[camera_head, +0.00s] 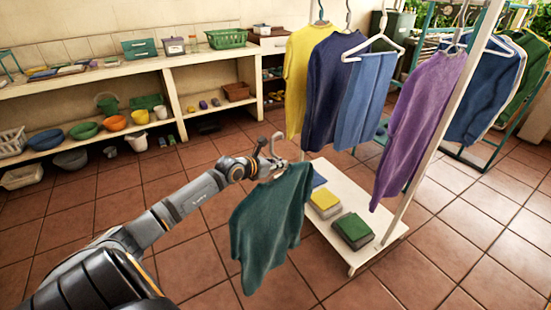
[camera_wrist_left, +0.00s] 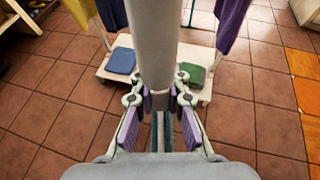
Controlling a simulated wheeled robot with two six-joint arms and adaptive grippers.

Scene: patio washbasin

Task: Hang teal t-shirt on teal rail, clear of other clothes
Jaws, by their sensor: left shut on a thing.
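The teal t-shirt (camera_head: 270,222) hangs from a pale hanger (camera_head: 277,142) in the head view, clear of the floor and left of the white clothes rack. My left gripper (camera_head: 274,168) is shut on the hanger just above the shirt's collar. In the left wrist view, a thick pale shaft (camera_wrist_left: 158,45) stands between the pads of my left gripper (camera_wrist_left: 158,100), with slivers of teal below. A teal frame (camera_head: 507,138) stands at the back right, with a blue shirt (camera_head: 483,95) and a green one (camera_head: 528,72) by it. My right gripper is out of view.
The white rack (camera_head: 441,115) holds yellow (camera_head: 299,75), navy (camera_head: 325,85), blue (camera_head: 362,105) and purple (camera_head: 420,125) garments between my gripper and the teal frame. Its base (camera_head: 375,245) carries folded cloths. Shelves (camera_head: 165,72) line the left wall. Floor at front right is clear.

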